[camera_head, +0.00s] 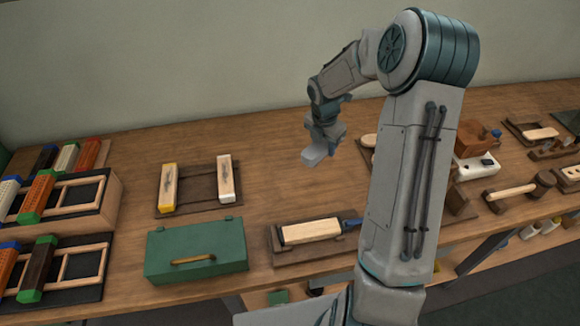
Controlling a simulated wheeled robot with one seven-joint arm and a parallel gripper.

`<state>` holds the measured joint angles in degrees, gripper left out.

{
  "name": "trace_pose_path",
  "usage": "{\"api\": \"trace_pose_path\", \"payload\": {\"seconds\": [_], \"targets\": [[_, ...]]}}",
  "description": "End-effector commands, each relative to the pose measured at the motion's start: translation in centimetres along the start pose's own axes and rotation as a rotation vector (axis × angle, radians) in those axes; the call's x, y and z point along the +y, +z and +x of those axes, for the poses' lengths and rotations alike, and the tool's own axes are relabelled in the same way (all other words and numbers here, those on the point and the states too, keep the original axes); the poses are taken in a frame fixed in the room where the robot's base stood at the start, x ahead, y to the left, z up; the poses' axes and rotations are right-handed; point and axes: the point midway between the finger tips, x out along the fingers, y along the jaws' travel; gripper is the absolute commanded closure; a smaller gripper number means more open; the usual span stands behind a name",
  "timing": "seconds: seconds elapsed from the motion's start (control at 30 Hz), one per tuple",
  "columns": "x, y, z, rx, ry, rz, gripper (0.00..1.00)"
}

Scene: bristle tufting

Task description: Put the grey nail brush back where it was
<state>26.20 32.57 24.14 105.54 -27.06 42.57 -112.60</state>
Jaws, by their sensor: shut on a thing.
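My gripper (323,139) hangs over the back middle of the wooden workbench, pointing down. It is shut on a small pale grey block, which looks like the grey nail brush (314,155). The brush sticks out below the fingers to the left and seems to be held above the bench top, though the exact height is hard to tell. The fingertips are small and partly hidden in this view. No clearly empty place for a brush can be picked out.
A brown frame (197,208) with two pale brushes lies to the left. A green box (196,251) stands at the front. A tray (286,252) with a wooden brush is front centre. Racks of coloured brushes stand far left; tools and blocks fill the right, partly behind my arm.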

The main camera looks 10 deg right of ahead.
Motion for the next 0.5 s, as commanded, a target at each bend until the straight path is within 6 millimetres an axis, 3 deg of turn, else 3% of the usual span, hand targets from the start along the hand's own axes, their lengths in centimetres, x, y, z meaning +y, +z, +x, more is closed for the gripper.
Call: {"api": "trace_pose_path", "payload": {"seconds": [0.27, 0.5], "targets": [[0.5, 0.6, 0.1, 0.0, 0.02, -0.148, 0.8], [5.2, -1.3, 2.7, 0.003, 0.019, -0.158, 0.8]]}}
